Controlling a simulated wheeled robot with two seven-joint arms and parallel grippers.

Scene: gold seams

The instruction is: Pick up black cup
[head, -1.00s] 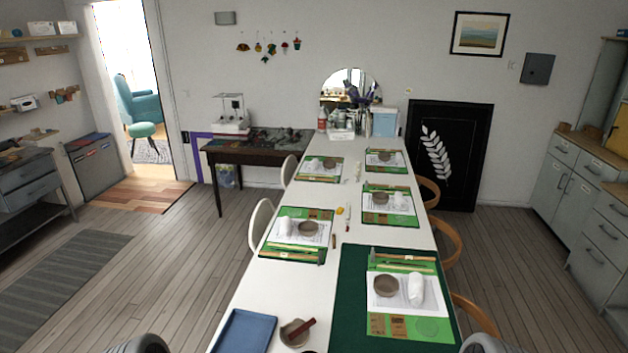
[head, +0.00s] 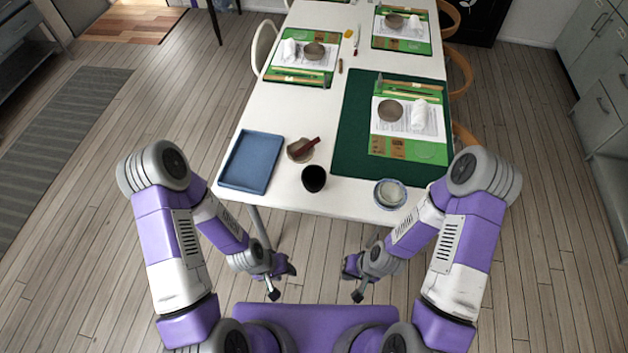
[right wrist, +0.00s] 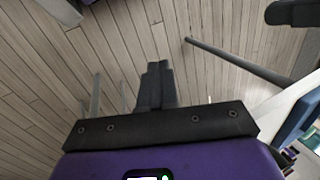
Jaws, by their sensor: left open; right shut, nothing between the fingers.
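The black cup (head: 314,178) stands upright on the near end of the white table (head: 273,209), between the blue tray and a white-and-blue bowl. My left gripper (head: 283,281) is open and empty, below and in front of the table's near edge, apart from the cup. My right gripper (head: 349,281) is also short of the table edge, to the right of the left one. In the right wrist view its fingers (right wrist: 157,75) are together with nothing between them, over the wooden floor. The cup does not show clearly in the right wrist view.
A blue tray (head: 252,161) lies left of the cup. A beige bowl with a dark red stick (head: 301,152) stands just behind it. A white-and-blue bowl (head: 390,193) is at the right near edge. A green mat (head: 350,135) with a work set lies behind.

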